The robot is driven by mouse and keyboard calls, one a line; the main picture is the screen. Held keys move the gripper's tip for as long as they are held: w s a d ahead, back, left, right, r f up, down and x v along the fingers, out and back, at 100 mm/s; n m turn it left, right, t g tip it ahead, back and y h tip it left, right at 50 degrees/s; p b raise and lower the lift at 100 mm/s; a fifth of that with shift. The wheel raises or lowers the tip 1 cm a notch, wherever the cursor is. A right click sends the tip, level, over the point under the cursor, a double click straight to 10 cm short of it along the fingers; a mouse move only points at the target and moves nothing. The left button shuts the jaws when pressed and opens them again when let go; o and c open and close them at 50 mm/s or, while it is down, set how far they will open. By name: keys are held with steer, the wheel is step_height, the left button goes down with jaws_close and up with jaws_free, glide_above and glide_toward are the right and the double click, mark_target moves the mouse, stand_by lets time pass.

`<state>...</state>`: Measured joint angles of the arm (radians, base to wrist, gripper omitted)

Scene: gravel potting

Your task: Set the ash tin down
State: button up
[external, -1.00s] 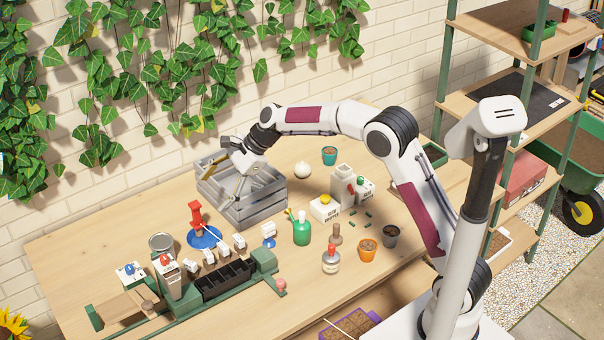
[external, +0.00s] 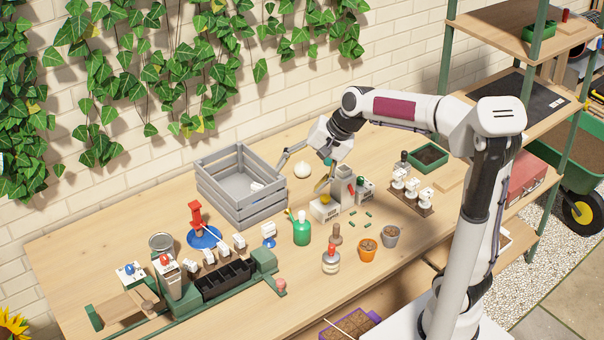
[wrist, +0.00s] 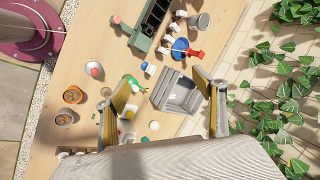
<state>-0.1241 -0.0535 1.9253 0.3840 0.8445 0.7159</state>
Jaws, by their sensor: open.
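My gripper (external: 303,172) is open and empty, to the right of the grey slatted crate (external: 240,208) and above the bench. In the wrist view my gripper's two fingers (wrist: 161,82) are spread wide, with the crate (wrist: 180,93) visible beyond them. A grey round tin (external: 161,243), which may be the ash tin, stands on the bench to the left of the crate, apart from my gripper. The tin also shows in the wrist view (wrist: 200,21). A small whitish thing (external: 257,186) lies inside the crate; I cannot tell what it is.
White boxes (external: 325,209), a green bottle (external: 302,229) and an orange pot (external: 368,249) stand nearby. A red pump on a blue dish (external: 203,237) stands in front of the crate.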

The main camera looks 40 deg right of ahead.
steer(key=s+d+f+n+h, duration=0.2)
steer(key=s+d+n, duration=0.2)
steer(key=s, duration=0.7)
steer(key=s+d+f+n+h, duration=0.2)
steer(key=s+d+n, duration=0.3)
steer(key=s+d, duration=0.4)
steer(key=s, duration=0.2)
steer(key=shift+s+f+t, duration=0.35)
steer(key=shift+s+t, duration=0.05)
